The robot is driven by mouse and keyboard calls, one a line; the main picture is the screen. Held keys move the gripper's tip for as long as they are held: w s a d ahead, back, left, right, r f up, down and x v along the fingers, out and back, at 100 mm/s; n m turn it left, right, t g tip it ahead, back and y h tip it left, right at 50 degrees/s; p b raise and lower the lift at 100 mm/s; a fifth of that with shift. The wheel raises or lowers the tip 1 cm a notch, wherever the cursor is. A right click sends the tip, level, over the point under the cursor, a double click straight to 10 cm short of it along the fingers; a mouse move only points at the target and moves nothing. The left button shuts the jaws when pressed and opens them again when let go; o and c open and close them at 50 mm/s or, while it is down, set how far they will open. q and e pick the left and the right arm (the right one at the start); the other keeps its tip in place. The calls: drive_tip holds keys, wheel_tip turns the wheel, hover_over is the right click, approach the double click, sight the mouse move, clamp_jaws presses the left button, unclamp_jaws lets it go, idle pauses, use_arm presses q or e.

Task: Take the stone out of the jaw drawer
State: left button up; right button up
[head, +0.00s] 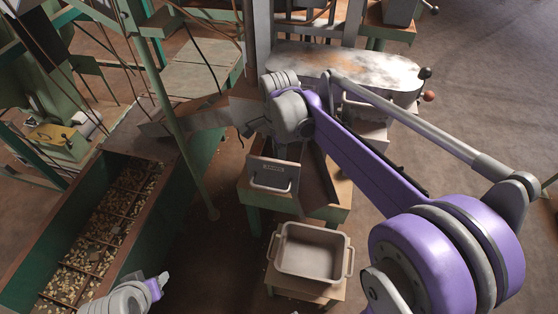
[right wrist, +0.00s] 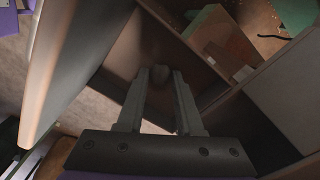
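The jaw drawer (head: 269,176) is a small metal box with a label plate and a pale handle on its front, set in a wooden stand in the middle of the head view. My right arm reaches over it and hides most of its inside. In the right wrist view my right gripper (right wrist: 164,75) points down into a brown-walled compartment. A small dark brown lump (right wrist: 160,80), perhaps the stone, shows between the fingertips. I cannot tell whether the fingers press on it.
An empty grey tray (head: 311,251) with side handles stands on a low stand in front of the drawer. A pale-topped machine table (head: 345,65) stands behind.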

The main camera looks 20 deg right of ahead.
clamp_jaws()
drive_tip(key=shift+r, duration=0.1)
